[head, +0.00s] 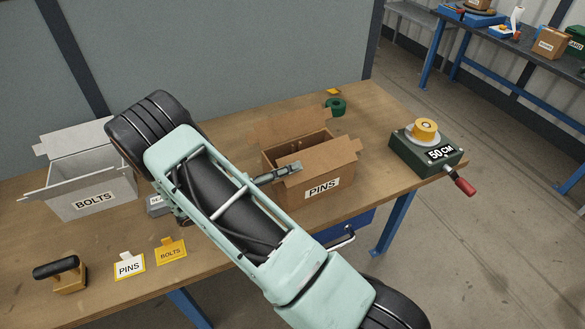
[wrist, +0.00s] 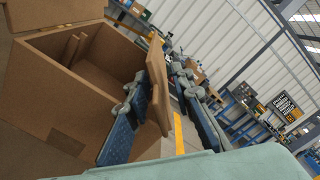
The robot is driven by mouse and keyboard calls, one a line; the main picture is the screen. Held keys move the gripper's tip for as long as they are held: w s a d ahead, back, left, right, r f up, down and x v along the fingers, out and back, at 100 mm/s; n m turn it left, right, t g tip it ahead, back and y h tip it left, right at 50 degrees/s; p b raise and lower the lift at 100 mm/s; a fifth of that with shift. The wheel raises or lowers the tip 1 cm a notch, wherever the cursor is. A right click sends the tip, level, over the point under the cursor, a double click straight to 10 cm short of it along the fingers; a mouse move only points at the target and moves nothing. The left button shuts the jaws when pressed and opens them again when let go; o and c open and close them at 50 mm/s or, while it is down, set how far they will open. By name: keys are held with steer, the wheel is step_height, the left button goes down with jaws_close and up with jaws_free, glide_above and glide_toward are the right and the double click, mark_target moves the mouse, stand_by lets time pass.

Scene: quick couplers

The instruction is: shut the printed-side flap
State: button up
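The brown PINS box (head: 296,149) stands open on the bench; in the wrist view its open inside and side wall (wrist: 50,98) fill the left. Its printed-side flap (head: 328,160), above the PINS label (head: 322,188), is raised and not folded over the opening. My gripper (head: 290,171) is at the left end of this flap. In the wrist view the gripper (wrist: 166,82) is open, with the flap (wrist: 157,88) between its fingers. The left finger is close to the flap's box side; a gap shows before the right finger. Contact is unclear.
The box's far flap (head: 290,126) stands up. A white BOLTS box (head: 92,190) is at left, a green tape roll (head: 336,106) behind, and a green 50 CM device (head: 428,155) at right. PINS (head: 129,265) and BOLTS (head: 170,251) cards and a handled stamp (head: 62,275) lie in front.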

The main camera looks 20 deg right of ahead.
steer(key=s+a, duration=0.1)
steer(key=a, duration=1)
steer(key=shift+s, duration=0.2)
